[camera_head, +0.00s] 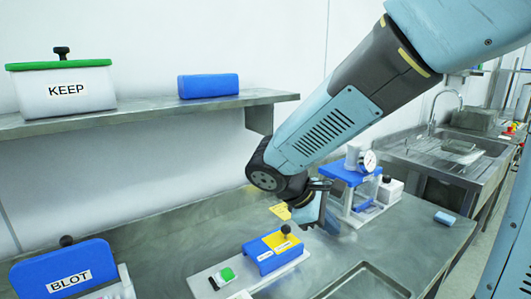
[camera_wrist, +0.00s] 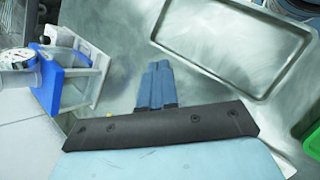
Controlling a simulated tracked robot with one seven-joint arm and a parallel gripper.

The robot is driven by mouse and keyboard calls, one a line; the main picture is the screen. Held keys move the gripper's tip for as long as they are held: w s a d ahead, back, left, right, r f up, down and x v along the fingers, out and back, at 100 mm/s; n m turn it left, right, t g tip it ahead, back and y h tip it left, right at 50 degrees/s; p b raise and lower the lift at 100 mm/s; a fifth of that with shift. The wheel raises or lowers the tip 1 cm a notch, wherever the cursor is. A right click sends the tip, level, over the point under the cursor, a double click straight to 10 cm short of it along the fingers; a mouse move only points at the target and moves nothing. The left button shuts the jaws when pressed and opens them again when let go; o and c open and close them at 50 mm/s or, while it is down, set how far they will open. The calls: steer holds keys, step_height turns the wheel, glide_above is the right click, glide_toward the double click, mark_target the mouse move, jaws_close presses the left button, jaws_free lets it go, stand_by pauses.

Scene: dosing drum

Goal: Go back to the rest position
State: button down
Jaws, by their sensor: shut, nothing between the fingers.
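My gripper (camera_head: 322,222) hangs from my arm over the steel bench in the head view, partly hidden by my own wrist. In the wrist view its two blue fingers (camera_wrist: 157,84) are together with nothing between them. They point over bare bench top and touch nothing that I can see.
A blue and white stand with a gauge (camera_head: 367,162) is close right of my gripper. A blue and yellow block (camera_head: 272,252) and a steel tray (camera_head: 365,285) are nearer. A KEEP box (camera_head: 65,92) stands on the wall shelf (camera_head: 140,123). A BLOT box (camera_head: 65,270) is lower left.

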steer(key=s+d+r+m+t+y, duration=0.4)
steer(key=s+d+r+m+y, duration=0.3)
steer(key=m, duration=0.6)
step_height(320, 180, up, 3)
steer(key=shift+s+d+r+y, duration=0.1)
steer(key=shift+s+d+y, duration=0.3)
steer(key=shift+s+d, duration=0.55)
